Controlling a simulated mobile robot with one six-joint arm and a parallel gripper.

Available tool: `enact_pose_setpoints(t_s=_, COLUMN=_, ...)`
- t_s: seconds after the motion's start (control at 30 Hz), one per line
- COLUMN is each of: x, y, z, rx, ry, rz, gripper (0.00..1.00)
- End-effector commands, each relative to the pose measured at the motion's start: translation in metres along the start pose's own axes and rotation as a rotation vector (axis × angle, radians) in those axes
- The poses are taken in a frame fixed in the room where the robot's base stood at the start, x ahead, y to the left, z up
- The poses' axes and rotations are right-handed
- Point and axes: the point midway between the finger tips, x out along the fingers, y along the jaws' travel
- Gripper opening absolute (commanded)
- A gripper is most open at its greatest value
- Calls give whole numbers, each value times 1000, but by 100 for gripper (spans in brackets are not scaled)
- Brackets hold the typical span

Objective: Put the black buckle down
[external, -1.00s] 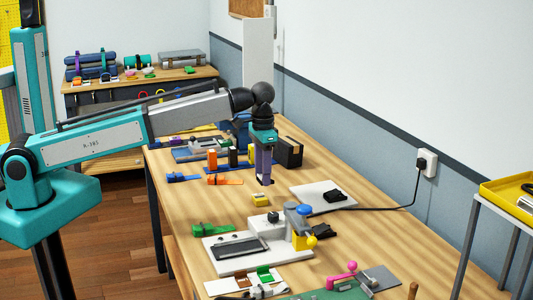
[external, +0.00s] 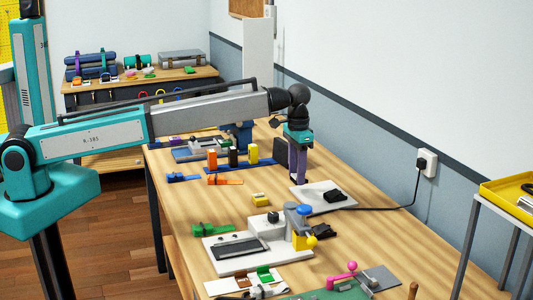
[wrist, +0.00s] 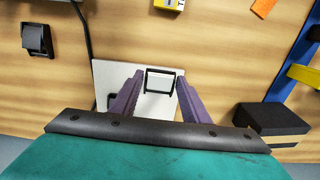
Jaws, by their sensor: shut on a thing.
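My gripper (external: 298,178), with purple fingers, is low over the far left part of the white plate (external: 325,206) on the bench. In the wrist view, my gripper (wrist: 158,92) is shut on the black buckle (wrist: 160,70), a small open frame between the fingertips. The white plate (wrist: 103,78) shows beneath and through it. I cannot tell whether the buckle touches the plate. Most of the held buckle is too small to make out in the external view.
A black clip-like part (external: 335,196) lies on the plate's right side, by a black cable (external: 400,206). A yellow block (external: 260,199) sits left of the plate, and a black block (external: 280,149) behind my gripper. Another black part (external: 325,231) lies by the white fixture (external: 225,262).

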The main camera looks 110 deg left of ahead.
Motion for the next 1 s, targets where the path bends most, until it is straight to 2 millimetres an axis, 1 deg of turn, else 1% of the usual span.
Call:
enact_pose_setpoints(t_s=0.03, x=-1, y=1, z=-8, rx=0, ry=0, rz=0, gripper=19)
enact_pose_setpoints(t_s=0.1, x=-1, y=2, z=-16, rx=0, ry=0, rz=0, gripper=19)
enact_pose_setpoints(t_s=0.3, x=2, y=4, z=-32, rx=0, ry=0, rz=0, gripper=19)
enact_pose_setpoints(t_s=0.77, x=3, y=4, z=-34, rx=0, ry=1, rz=0, gripper=19)
enact_pose_setpoints(t_s=0.93, x=3, y=5, z=-43, rx=0, ry=0, rz=0, gripper=19)
enact_pose_setpoints(t_s=0.97, x=4, y=6, z=-45, rx=0, ry=0, rz=0, gripper=19)
enact_pose_setpoints(t_s=1.0, x=9, y=5, z=-42, rx=0, ry=-2, rz=0, gripper=19)
